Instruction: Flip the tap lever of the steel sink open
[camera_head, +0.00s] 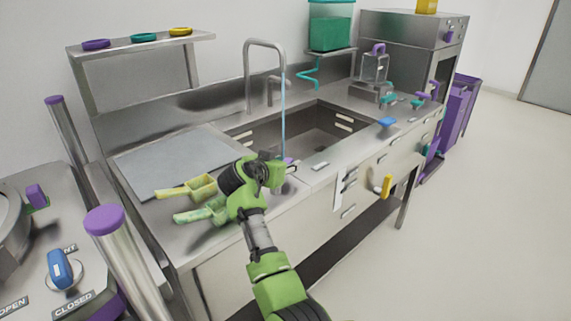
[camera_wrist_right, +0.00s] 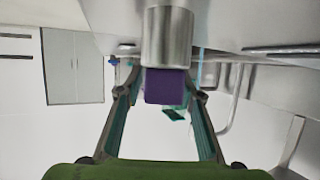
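The steel sink (camera_head: 300,140) is set into the counter, with a tall curved tap (camera_head: 265,43) at its back. A thin light-blue stream (camera_head: 283,115) runs down from the spout. At the sink's front edge, a small purple-tipped lever (camera_head: 291,161) shows beside my right gripper (camera_head: 281,168), partly hidden by it. In the right wrist view, a purple block (camera_wrist_right: 167,88) on a steel cylinder (camera_wrist_right: 167,35) sits between the two fingers. The fingers are apart, with a gap visible on each side of the block. My left gripper is not in view.
A yellow scoop (camera_head: 190,188) and a green scoop (camera_head: 200,212) lie on the counter left of my right arm. A shelf (camera_head: 140,45) stands behind. A blue handle (camera_head: 387,122) and a yellow handle (camera_head: 386,186) stick out at the right. Open floor lies at the right.

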